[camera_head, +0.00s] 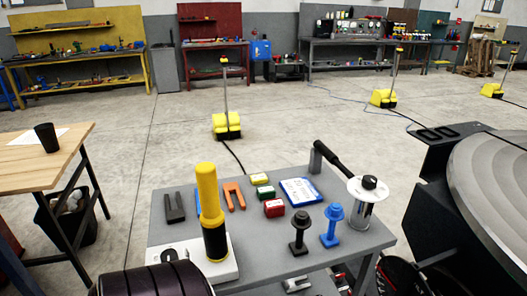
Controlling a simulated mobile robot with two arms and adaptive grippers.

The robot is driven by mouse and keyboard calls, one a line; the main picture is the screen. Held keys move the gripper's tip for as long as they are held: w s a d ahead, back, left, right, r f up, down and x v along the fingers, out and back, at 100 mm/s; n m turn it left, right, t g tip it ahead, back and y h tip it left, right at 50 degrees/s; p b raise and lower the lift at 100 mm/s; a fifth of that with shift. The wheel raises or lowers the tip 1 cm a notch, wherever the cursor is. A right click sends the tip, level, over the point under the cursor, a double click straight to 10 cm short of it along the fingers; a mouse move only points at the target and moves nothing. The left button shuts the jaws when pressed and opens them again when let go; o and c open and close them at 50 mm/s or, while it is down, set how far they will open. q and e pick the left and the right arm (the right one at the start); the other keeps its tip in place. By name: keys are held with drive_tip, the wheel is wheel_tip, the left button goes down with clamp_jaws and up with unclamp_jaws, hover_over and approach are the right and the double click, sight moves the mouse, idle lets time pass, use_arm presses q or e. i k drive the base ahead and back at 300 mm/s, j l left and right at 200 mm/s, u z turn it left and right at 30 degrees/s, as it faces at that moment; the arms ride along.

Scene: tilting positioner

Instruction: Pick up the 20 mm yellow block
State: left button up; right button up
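Several small blocks with white labels on top lie on a grey table (160,232). The yellow block (259,179) is the farthest of the small ones, just behind a green block (265,192). Its label is too small to read, so I cannot confirm 20 mm. A red block (274,208) lies nearer, and a larger blue block (300,191) lies to the right. Neither of my grippers is in view.
A tall yellow-and-black cylinder (209,195) stands left of the blocks. Black (299,234) and blue (332,226) knobbed pieces stand in front. A large round plate (495,190) is at right.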

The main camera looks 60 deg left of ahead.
sight(261, 179)
drive_tip(key=u, duration=1.55)
